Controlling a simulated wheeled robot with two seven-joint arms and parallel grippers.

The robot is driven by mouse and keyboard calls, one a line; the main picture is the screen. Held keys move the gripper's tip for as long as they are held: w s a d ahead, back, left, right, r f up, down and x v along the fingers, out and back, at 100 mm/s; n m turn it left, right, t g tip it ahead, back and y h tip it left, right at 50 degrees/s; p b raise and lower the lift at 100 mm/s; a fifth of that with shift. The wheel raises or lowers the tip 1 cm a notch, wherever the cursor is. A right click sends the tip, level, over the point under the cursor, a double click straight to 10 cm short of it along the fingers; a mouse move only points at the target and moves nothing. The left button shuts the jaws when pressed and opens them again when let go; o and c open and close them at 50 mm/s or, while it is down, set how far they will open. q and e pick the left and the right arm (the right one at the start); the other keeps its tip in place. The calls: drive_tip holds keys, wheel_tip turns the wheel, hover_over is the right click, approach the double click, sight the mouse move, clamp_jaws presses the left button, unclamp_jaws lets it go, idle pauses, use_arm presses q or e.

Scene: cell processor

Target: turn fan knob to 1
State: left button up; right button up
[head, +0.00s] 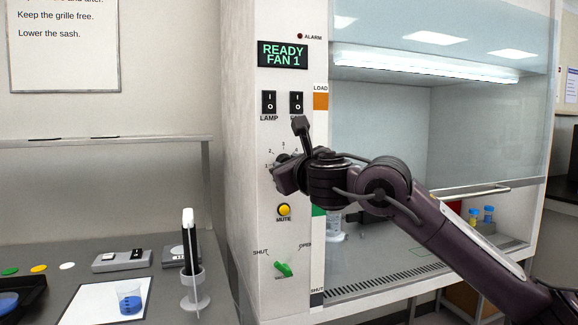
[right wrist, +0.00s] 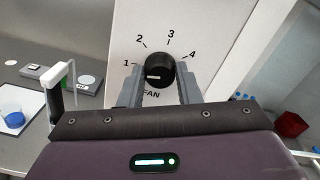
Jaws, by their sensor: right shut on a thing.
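The fan knob (right wrist: 160,69) is a round black dial with a white pointer line, on the white front panel of the cabinet. In the right wrist view the numbers 1 to 4 arc around it, and the pointer lies to the left, close to the 1. My right gripper (right wrist: 159,88) is shut on the knob, one finger at each side. In the head view my right gripper (head: 285,176) covers most of the dial. The display (head: 283,54) above reads "READY FAN 1". My left gripper is not in view.
Lamp switch (head: 269,102) and a second switch (head: 296,102) sit above the dial. A beaker of blue liquid (head: 130,299) and a pipette stand (head: 194,299) are on the left bench.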

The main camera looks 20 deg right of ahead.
drive_tip(key=shift+f, duration=0.25)
drive_tip(key=o, duration=0.7)
drive_tip(key=shift+o, duration=1.3)
drive_tip(key=shift+r, duration=0.1)
drive_tip(key=shift+r, duration=0.1)
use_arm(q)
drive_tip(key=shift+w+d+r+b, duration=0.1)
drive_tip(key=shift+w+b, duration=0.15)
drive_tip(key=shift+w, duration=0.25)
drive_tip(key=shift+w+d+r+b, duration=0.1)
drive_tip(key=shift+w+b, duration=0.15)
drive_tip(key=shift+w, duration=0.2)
use_arm(e)
drive_tip(key=s, duration=0.7)
drive_tip(key=shift+s, duration=0.4)
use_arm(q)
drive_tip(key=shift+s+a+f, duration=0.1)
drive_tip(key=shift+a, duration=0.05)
use_arm(e)
drive_tip(key=shift+d, duration=0.1)
